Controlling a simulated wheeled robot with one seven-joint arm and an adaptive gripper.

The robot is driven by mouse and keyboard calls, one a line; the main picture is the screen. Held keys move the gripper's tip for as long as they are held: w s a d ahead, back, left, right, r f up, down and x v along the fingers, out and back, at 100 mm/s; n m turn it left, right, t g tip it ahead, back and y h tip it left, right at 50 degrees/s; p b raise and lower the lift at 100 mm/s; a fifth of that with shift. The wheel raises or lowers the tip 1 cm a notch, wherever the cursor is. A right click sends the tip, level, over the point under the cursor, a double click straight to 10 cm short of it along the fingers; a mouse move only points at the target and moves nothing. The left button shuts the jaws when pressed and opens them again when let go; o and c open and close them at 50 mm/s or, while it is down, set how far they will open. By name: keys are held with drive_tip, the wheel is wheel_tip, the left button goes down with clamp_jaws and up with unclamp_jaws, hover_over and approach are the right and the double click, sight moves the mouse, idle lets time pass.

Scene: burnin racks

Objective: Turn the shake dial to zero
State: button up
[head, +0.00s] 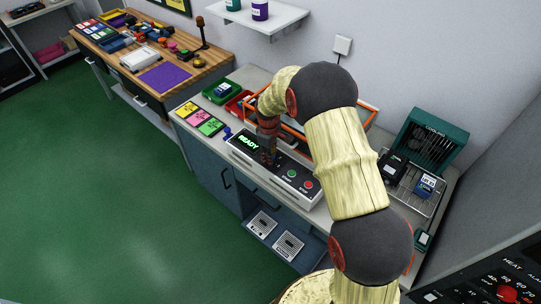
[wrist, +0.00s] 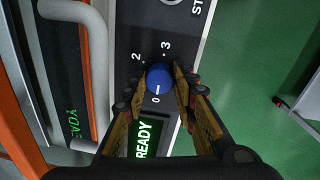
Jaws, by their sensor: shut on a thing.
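The shake dial (wrist: 158,76) is a round blue knob on the dark face of a control panel (head: 245,163). In the wrist view its white pointer line faces the printed 0. The printed 2 and 3 show on its far side. My gripper (wrist: 160,84) has one finger on each side of the dial and is shut on it. In the head view my gripper (head: 268,153) comes down on the panel and hides the dial. The panel's green display (head: 248,142) reads READY.
The panel has a green START button (head: 292,174) and a red STOP button (head: 309,184) to the right. An orange frame and a grey handle (wrist: 92,60) lie close beside the panel. Coloured cards (head: 199,119) lie to its left. A wire rack (head: 408,187) stands right.

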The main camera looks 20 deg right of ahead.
idle(0.4)
drive_tip(key=o, duration=1.2)
drive_tip(key=shift+c, duration=0.2)
drive_tip(key=shift+w+r, duration=0.1)
drive_tip(key=shift+r, duration=0.05)
drive_tip(key=shift+r, duration=0.25)
drive_tip(key=r, duration=0.7)
drive_tip(key=shift+s+a+r, duration=0.15)
drive_tip(key=shift+s+a, duration=0.05)
drive_tip(key=shift+s, duration=0.05)
